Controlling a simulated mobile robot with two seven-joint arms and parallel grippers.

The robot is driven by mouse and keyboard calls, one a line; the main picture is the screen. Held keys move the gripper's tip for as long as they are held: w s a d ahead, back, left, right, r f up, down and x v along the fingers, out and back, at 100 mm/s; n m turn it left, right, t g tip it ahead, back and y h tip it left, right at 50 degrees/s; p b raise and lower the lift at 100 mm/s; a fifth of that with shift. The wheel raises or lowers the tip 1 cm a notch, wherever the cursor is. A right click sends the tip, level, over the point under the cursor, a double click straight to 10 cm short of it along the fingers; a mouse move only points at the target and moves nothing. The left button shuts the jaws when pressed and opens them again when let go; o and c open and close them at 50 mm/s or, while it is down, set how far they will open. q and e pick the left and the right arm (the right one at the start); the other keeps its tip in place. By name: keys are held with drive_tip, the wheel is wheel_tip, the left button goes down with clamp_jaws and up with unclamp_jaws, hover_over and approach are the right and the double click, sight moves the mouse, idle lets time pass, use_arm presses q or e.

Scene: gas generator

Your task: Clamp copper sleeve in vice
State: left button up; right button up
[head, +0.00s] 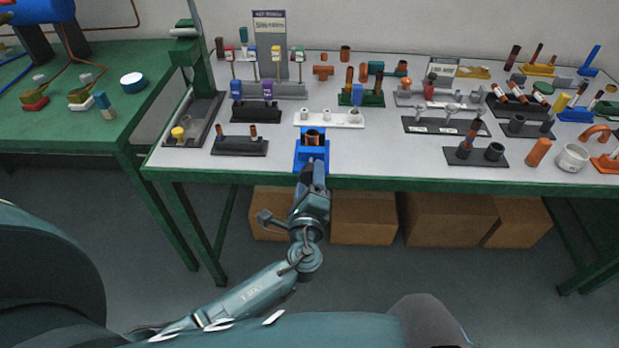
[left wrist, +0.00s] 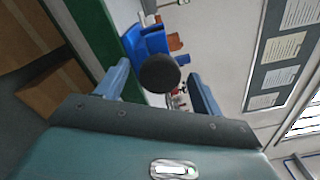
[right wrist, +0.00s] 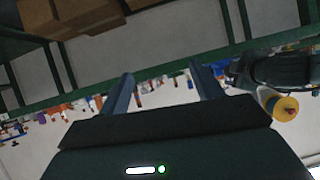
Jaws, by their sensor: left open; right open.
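The blue vice (head: 311,158) stands at the front edge of the table. A copper sleeve (head: 312,137) sits upright at its jaws; I cannot tell whether they grip it. In the left wrist view the vice (left wrist: 146,42) lies beyond my fingers, with copper-coloured pieces (left wrist: 176,43) beside it. A round black knob (left wrist: 159,73) shows between the open fingers of my left gripper (left wrist: 160,80), with gaps on both sides. In the head view my left gripper (head: 313,172) is directly in front of the vice and partly hides it. My right gripper (right wrist: 163,88) is open and empty, away from the vice.
A white holder (head: 328,119) stands behind the vice, and a dark rack (head: 239,147) to its left. More fittings and racks crowd the table to the right. Cardboard boxes (head: 364,219) lie under the table. A green bench (head: 60,125) stands at the left.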

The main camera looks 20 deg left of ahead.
use_arm(q)
drive_tip(key=shift+f+n+b, duration=0.3)
drive_tip(key=shift+f+b, duration=0.1)
drive_tip(key=shift+b, duration=0.3)
drive_tip(key=shift+n+b, duration=0.6)
drive_tip(key=shift+b, duration=0.1)
drive_tip(key=n+b, duration=0.3)
drive_tip(key=shift+r, duration=0.1)
drive_tip(key=shift+r+n, duration=0.1)
drive_tip(key=shift+n, duration=0.2)
drive_tip(key=shift+r, duration=0.2)
use_arm(e)
drive_tip(key=shift+m, duration=0.4)
wheel_tip(320, 180, down, 4)
drive_tip(key=shift+w+a+f, duration=0.15)
drive_tip(key=shift+f, duration=0.1)
use_arm(q)
drive_tip(key=shift+c, duration=0.6)
drive_tip(key=c, duration=0.9)
